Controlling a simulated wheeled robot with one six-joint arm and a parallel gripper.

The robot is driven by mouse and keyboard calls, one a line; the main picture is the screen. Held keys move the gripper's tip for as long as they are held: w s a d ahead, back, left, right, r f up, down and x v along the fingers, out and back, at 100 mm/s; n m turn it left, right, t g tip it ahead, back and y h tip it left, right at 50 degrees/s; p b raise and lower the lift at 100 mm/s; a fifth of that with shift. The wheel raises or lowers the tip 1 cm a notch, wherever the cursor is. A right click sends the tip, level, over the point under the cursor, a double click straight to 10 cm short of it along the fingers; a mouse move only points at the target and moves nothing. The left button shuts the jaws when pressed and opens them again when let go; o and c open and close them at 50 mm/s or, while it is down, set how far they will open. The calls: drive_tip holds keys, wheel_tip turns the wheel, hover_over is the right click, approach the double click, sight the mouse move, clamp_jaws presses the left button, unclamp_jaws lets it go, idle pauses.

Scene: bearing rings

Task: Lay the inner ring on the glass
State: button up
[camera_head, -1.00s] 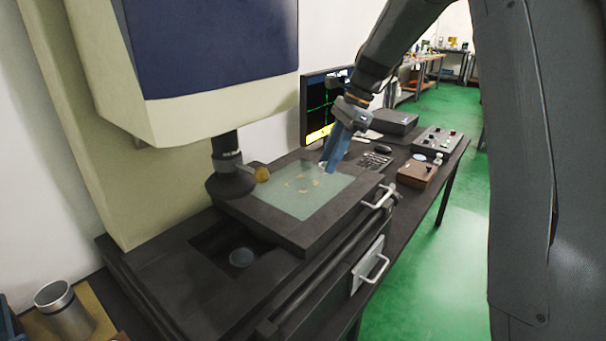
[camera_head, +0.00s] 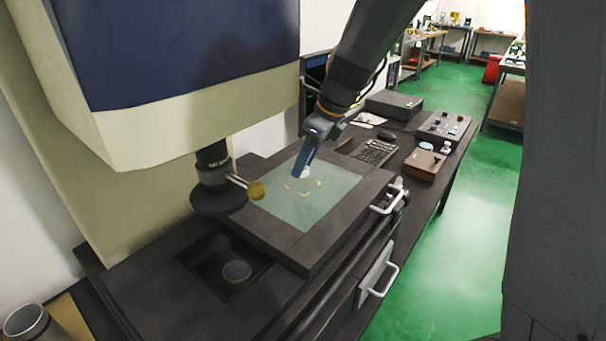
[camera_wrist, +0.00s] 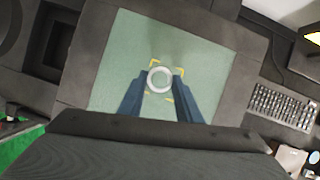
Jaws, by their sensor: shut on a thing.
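The inner ring (camera_wrist: 148,79) is a small pale metal ring held between the two blue fingers of my gripper (camera_wrist: 158,84) in the wrist view. The gripper is shut on it. The glass (camera_wrist: 118,60) is a pale green plate set in a dark frame, with yellow corner marks on it. In the wrist view the ring appears within these marks. In the head view my gripper (camera_head: 301,174) points down over the far part of the glass (camera_head: 310,212), and a bit of the ring shows at its tip. I cannot tell whether the ring touches the glass.
A keyboard (camera_head: 373,152), a wooden box (camera_head: 424,167) and a control panel (camera_head: 445,128) stand to the right. A handle (camera_head: 387,201) sticks out from the stage front.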

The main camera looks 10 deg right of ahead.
sight(307, 170)
drive_tip(key=shift+f, duration=1.9)
drive_tip(key=shift+f, duration=0.1)
drive_tip(key=o, duration=1.2)
drive_tip(key=shift+c, duration=0.2)
drive_tip(key=b+v, duration=0.1)
drive_tip(key=v, duration=1.1)
drive_tip(key=shift+a, duration=0.1)
